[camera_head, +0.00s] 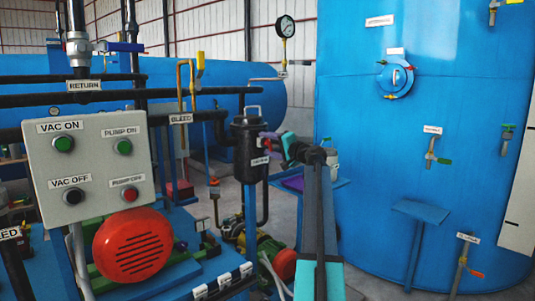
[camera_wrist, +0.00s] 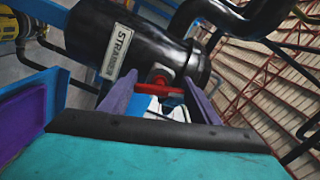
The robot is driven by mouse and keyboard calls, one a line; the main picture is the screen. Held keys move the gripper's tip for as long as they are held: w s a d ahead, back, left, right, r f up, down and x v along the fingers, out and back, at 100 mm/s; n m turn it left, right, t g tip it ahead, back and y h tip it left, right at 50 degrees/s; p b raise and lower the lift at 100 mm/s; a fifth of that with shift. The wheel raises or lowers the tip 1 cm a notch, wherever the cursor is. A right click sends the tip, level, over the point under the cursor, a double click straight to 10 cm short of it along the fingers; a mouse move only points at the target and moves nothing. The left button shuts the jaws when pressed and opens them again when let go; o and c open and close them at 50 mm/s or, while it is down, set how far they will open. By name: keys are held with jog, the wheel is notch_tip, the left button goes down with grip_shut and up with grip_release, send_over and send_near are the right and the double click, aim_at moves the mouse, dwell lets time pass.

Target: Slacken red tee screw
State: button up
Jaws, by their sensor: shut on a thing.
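The red tee screw (camera_wrist: 168,90) sticks out from the black strainer (camera_wrist: 115,42), which carries a white label reading STRAINER. In the wrist view my gripper (camera_wrist: 156,102) has its two purple fingers on either side of the screw's red crossbar, shut on it. In the head view my gripper (camera_head: 266,140) reaches the right side of the black strainer (camera_head: 246,150).
A control box (camera_head: 90,165) with several buttons stands at the left, above a red motor cover (camera_head: 131,246). A large blue tank (camera_head: 440,150) fills the right. A black pipe (camera_wrist: 240,18) curves above the strainer.

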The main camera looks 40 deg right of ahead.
jog(key=n+b, duration=0.4)
jog(key=shift+f+n, duration=0.3)
jog(key=shift+r+n+b, duration=0.1)
jog(key=shift+n+b, duration=1.45)
jog(key=shift+n, duration=0.15)
jog(key=o, duration=1)
jog(key=shift+o, duration=0.2)
jog(key=shift+s, duration=0.1)
jog(key=s+p, duration=0.2)
jog(key=s, duration=1.1)
jog(key=shift+s+a, duration=0.3)
jog(key=shift+a, duration=0.15)
